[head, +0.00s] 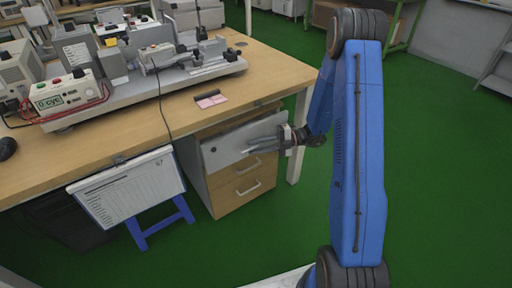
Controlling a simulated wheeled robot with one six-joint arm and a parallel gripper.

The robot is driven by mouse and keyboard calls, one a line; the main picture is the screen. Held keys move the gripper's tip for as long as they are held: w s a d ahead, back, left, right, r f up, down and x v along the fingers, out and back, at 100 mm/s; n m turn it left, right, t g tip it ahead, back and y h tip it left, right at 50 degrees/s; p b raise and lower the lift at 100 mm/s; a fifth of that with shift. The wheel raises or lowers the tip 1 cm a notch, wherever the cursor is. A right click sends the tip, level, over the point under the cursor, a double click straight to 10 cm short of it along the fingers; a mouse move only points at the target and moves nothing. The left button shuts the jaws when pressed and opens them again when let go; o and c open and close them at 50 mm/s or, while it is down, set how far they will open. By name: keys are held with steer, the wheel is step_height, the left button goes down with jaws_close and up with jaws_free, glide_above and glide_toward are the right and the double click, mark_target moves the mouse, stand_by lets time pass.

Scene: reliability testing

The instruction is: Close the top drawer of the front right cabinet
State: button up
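The cabinet (195,172) stands under the right end of the wooden table. Its top drawer (224,146) has a pale grey front with a round dark lock at the left.
The table (205,118) overhangs the cabinet and carries test equipment (72,98). A table leg (299,135) stands close behind my gripper. A hanging clipboard sheet (128,188) and blue stool (160,222) are at left. Green floor is clear in front.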

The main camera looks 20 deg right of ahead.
jaws_close()
stand_by(1.4)
